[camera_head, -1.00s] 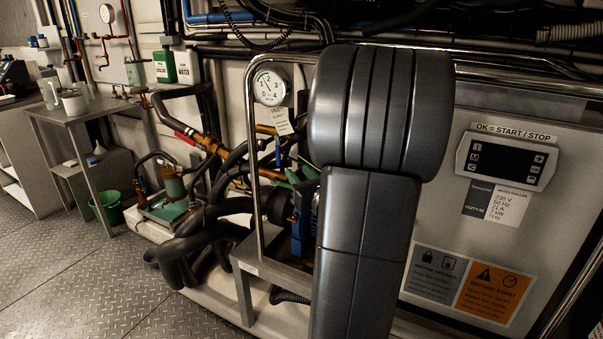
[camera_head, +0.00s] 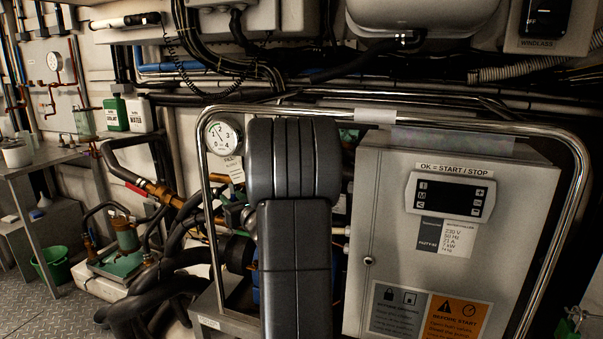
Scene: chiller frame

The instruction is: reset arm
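My own dark grey arm links stand upright in the middle of the view, in front of the chiller frame (camera_head: 450,121). They hide part of the pipes and the blue pump behind them. My gripper is not in view. The chiller's control box (camera_head: 377,190) is right of my arm, with a small display panel (camera_head: 449,197) labelled "OK = START / STOP". A round pressure gauge (camera_head: 222,135) sits left of my arm, at the frame's upper left corner.
Black hoses (camera_head: 150,290) and a brass valve (camera_head: 160,192) lie left of the frame. A metal table (camera_head: 40,158) and a green bucket (camera_head: 52,264) stand at far left. Open chequered floor (camera_head: 55,315) shows at lower left. Cables and grey boxes run along the wall above.

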